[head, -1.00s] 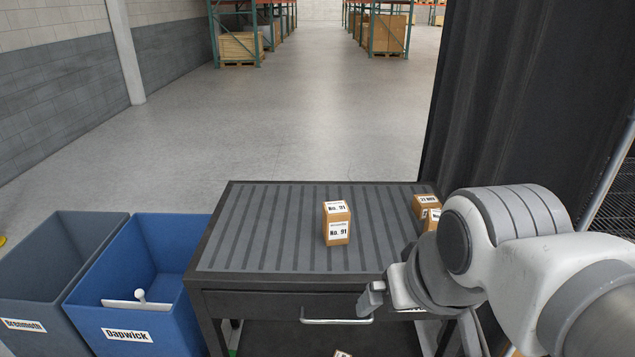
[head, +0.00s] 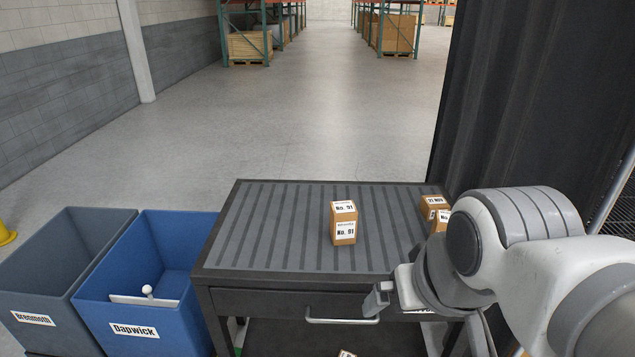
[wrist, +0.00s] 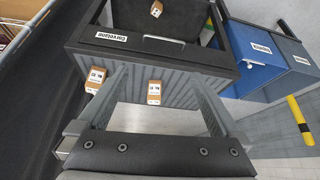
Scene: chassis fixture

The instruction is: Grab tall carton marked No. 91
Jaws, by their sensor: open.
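The tall carton marked No. 91 (head: 343,224) stands upright near the middle of the ribbed cart top (head: 285,255). It also shows in the wrist view (wrist: 154,92), between and beyond the fingers. My gripper (head: 378,300) is in front of the cart's front edge, right of the carton and apart from it. In the wrist view my gripper (wrist: 158,85) has its fingers wide apart with nothing between them. Two smaller cartons (head: 433,206) stand at the cart's right, partly hidden by my arm.
A blue bin marked Dapwick (head: 133,332) holds a white item. A grey bin marked Brenmoth (head: 35,320) stands left of it. The cart has a drawer handle (head: 342,321). A dark curtain (head: 535,100) hangs at the right. Another carton (wrist: 156,9) is lower down.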

